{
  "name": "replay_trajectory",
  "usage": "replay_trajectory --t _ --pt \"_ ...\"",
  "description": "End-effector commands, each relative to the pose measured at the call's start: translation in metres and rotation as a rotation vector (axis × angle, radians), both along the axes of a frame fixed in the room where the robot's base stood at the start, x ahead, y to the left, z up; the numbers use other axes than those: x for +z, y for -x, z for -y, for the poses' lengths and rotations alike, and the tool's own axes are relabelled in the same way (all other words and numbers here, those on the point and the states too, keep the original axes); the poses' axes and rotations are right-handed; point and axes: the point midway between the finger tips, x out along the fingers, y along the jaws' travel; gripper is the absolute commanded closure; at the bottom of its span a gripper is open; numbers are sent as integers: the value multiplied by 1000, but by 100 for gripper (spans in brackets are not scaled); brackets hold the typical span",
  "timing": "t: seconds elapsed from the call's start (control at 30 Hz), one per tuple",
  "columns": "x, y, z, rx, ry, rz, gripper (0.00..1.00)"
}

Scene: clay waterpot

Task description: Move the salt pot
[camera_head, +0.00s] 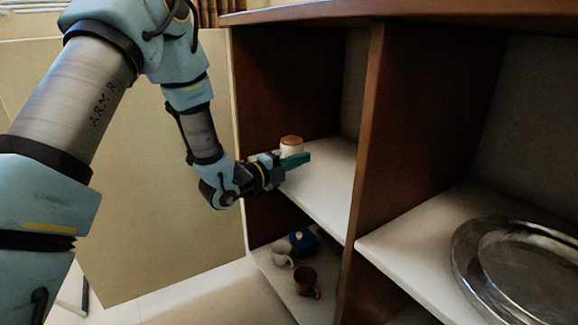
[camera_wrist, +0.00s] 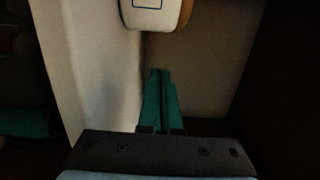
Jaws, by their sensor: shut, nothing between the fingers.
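The salt pot (camera_head: 291,146) is a small white pot with a brown lid. It stands on the upper white shelf of the left cabinet bay, near its left wall. In the wrist view the white pot (camera_wrist: 153,14) shows at the top edge, cut off by the frame. My gripper (camera_head: 304,158) reaches into this bay with its green fingers just in front of the pot in the head view. In the wrist view the fingers (camera_wrist: 160,74) are together, with nothing between them. A gap shows between the fingertips and the pot.
The brown cabinet's divider (camera_head: 368,130) stands right of my gripper. Below, a lower shelf holds a blue box (camera_head: 304,243), a white cup (camera_head: 282,254) and a brown mug (camera_head: 306,282). A silver tray (camera_head: 470,262) lies in the right bay. The upper left shelf (camera_head: 325,190) has free room.

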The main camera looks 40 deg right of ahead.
Motion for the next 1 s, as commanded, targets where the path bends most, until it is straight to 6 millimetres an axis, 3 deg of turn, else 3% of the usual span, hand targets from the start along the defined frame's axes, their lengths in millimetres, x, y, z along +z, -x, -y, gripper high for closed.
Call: replay_trajectory --t 0.2,0.3,0.5,1.0 --pt "-2 -2 45 -1 3 1 100" --pt "-2 -20 37 5 0 1 100" --pt "-1 -36 30 0 0 1 100" --pt "0 -45 26 2 0 0 100"
